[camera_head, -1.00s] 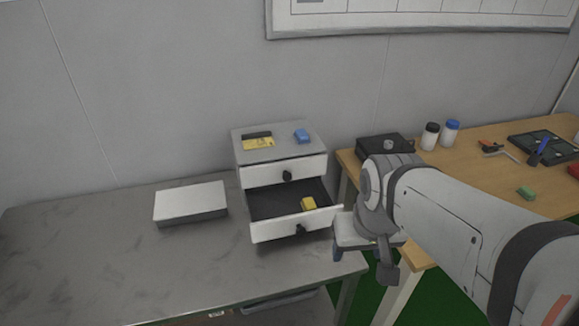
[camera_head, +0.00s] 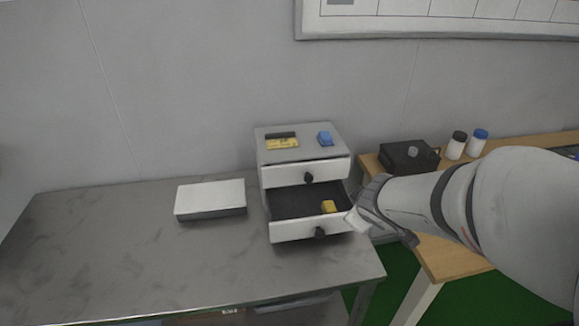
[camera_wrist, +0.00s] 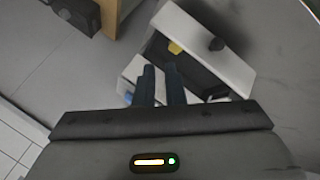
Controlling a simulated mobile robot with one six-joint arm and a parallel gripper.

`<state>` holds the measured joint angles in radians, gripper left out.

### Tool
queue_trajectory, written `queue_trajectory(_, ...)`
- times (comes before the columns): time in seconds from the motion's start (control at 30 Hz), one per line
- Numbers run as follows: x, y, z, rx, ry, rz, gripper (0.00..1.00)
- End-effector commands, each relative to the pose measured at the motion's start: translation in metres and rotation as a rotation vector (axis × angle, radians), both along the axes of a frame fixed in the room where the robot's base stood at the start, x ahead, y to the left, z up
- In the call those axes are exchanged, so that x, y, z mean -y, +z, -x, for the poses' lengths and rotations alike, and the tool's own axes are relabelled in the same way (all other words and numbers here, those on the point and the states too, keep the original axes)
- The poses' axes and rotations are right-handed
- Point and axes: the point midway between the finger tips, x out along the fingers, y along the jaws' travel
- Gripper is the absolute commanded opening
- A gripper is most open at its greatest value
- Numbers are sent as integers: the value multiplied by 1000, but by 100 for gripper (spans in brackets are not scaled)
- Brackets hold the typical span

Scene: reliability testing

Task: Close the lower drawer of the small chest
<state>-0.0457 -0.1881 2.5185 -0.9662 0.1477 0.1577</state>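The small chest (camera_head: 261,172) is grey and white and stands at the right part of the grey table. Its lower drawer (camera_head: 290,231) is pulled out, with a dark knob (camera_head: 320,232) on the white front and a yellow block (camera_head: 329,207) inside. In the wrist view the drawer front (camera_wrist: 196,36) crosses the upper middle. The upper drawer (camera_head: 285,175) looks nearly flush. My gripper (camera_wrist: 160,68) has its two dark fingers slightly apart, with nothing seen between them. It is at the drawer's right side; whether it touches is unclear. The head view mostly hides the fingers.
A blue block (camera_head: 325,138) and a yellow-black item (camera_head: 283,141) lie on the chest top. A white box (camera_head: 210,197) sits left of the chest. The wooden table (camera_head: 450,262) at right carries a black box (camera_head: 409,156) and two bottles. The grey table's front left is clear.

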Motion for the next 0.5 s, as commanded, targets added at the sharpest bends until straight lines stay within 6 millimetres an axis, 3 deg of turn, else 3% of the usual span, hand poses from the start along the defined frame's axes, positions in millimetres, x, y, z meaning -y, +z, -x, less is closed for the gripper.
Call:
queue_trajectory(0.13,-52,-33,-13,-1,363,17,0)
queue_trajectory(0.3,-101,-66,6,-62,702,-21,0)
queue_trajectory(0.5,-124,-85,28,-120,882,-60,0)
